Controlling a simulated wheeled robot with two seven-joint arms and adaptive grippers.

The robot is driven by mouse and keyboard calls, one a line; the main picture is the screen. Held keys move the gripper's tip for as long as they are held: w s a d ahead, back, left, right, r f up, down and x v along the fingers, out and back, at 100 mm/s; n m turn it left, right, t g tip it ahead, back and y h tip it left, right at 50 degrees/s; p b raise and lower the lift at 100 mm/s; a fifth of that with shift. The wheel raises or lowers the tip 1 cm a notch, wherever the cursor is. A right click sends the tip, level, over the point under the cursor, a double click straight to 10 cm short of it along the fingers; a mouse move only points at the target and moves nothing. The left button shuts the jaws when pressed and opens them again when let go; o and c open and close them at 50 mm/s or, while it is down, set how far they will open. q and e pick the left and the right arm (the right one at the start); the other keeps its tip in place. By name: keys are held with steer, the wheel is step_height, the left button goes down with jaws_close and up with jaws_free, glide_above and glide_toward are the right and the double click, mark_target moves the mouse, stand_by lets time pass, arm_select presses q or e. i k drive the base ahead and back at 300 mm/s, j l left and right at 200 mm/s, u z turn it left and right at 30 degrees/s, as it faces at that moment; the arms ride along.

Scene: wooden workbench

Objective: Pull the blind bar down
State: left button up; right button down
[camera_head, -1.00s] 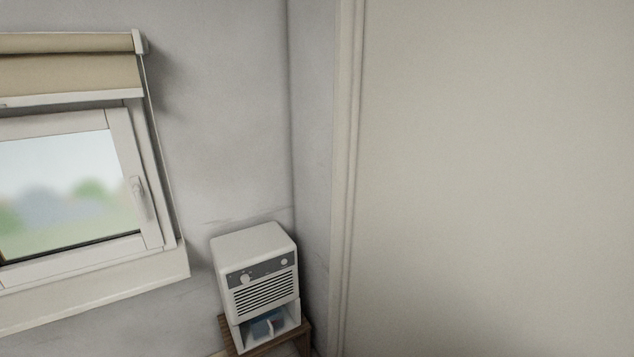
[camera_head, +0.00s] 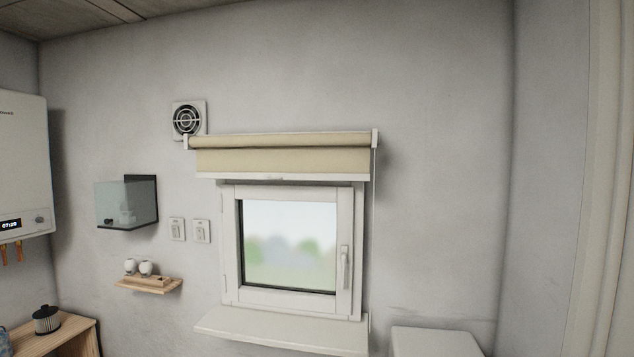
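A beige roller blind (camera_head: 283,160) hangs at the top of the window, mostly rolled up. Its white blind bar (camera_head: 283,178) runs along the lower edge of the fabric, just above the window frame. A thin cord (camera_head: 373,225) hangs down at the blind's right end. The white-framed window (camera_head: 290,248) below is shut, with its handle on the right side. Neither of my grippers shows in the head view.
A windowsill (camera_head: 283,334) juts out below the window. A white appliance (camera_head: 434,342) stands at the lower right. Left of the window are a glass box (camera_head: 126,204), a small shelf (camera_head: 149,285), a round vent (camera_head: 187,119) and a boiler (camera_head: 22,168). A wooden cabinet (camera_head: 70,335) is at the lower left.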

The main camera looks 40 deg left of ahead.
mark_target(349, 164)
steer(key=u, duration=0.5)
steer(key=j+u, duration=0.15)
steer(key=u, duration=0.3)
steer(key=j+u, duration=0.1)
steer(key=u, duration=0.4)
